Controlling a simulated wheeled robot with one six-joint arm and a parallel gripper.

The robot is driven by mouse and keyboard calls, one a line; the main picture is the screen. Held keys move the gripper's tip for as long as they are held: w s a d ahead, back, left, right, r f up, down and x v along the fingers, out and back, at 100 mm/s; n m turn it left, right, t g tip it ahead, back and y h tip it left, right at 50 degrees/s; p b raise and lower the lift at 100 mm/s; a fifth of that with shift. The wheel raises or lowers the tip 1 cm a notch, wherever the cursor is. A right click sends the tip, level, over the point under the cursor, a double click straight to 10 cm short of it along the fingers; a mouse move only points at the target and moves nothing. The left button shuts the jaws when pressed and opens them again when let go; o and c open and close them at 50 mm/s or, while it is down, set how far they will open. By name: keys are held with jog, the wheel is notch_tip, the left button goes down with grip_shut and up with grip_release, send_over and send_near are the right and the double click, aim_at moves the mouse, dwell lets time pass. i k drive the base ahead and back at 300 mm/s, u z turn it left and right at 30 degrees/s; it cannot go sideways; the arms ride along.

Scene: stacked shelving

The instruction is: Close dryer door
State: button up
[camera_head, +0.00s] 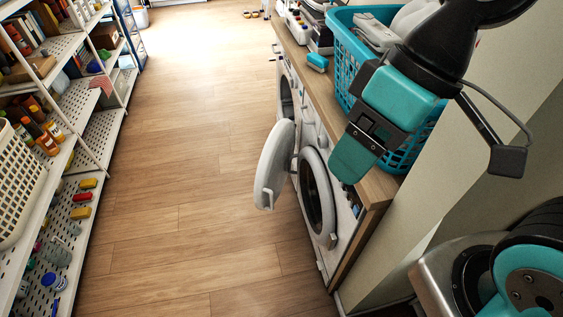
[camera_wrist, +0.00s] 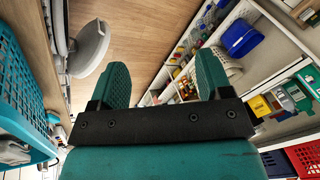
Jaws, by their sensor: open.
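The round white door (camera_head: 274,163) stands swung open from the row of white front-loading machines under the counter, out over the floor. Beside it is the near machine's round dark porthole (camera_head: 318,195). I cannot tell for certain which machine the open door hangs on. In the wrist view the round white door (camera_wrist: 92,48) is at upper left, beyond my left finger and apart from it. My gripper (camera_head: 354,158) is above and to the right of the door, near the counter's front edge. In the wrist view my gripper (camera_wrist: 158,82) has its fingers spread with nothing between them.
A turquoise laundry basket (camera_head: 349,56) with things in it stands on the wooden counter (camera_head: 300,62), close to my arm. White perforated shelving (camera_head: 96,150) with bottles and a cream basket (camera_head: 18,190) lines the left. The wooden floor (camera_head: 190,140) between is clear.

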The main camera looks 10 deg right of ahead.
aim_at(276, 160)
jog(key=k, duration=1.25)
jog(key=u, duration=0.8)
jog(key=i, duration=2.15)
jog(key=z, duration=0.85)
